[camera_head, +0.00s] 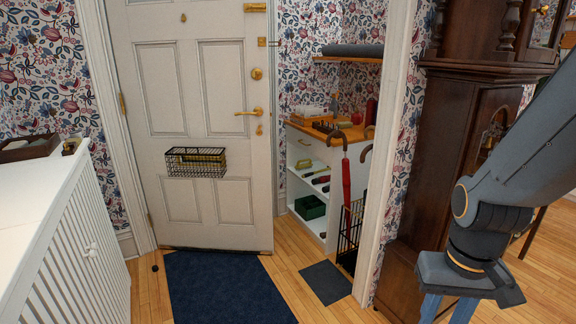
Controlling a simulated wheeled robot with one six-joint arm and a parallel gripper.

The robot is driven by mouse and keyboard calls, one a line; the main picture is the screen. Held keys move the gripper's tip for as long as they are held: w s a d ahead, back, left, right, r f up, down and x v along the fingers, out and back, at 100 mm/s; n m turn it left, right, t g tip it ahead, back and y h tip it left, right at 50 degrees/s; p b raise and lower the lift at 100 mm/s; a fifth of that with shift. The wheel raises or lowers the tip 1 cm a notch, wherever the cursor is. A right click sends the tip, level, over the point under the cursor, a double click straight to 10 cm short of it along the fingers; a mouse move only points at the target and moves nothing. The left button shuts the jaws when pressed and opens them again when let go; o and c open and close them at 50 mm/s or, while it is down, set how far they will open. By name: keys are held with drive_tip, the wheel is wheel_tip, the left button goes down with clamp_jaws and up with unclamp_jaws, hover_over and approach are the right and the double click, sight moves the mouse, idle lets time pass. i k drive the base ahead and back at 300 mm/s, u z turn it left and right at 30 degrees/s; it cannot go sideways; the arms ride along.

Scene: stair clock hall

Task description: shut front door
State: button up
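The front door (220,125) is a white panelled door with brass fittings, left of centre. Its hinge side is at the left, against the white frame (112,115). Its free right edge appears to stand forward of the wallpapered wall behind, so it looks ajar. A brass lever handle (249,112) sits near that edge, with a round lock above it. A black wire basket (196,162) hangs on the door. My gripper (448,308) is at the lower right, pointing down, far from the door. Its two blue fingers are apart with nothing seen between them; the tips are cut off.
A dark blue mat (225,287) lies before the door; a small black stop (154,267) is on the floor. A white railing (75,240) bounds the left. A white shelf unit (311,180), umbrella stand (348,238) and wooden clock case (445,165) stand at the right.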

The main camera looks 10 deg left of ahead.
sight(185, 83)
drive_tip(key=u, duration=0.75)
drive_tip(key=i, duration=0.95)
drive_tip(key=u, duration=0.9)
drive_tip(key=i, duration=2.1)
drive_tip(key=z, duration=0.5)
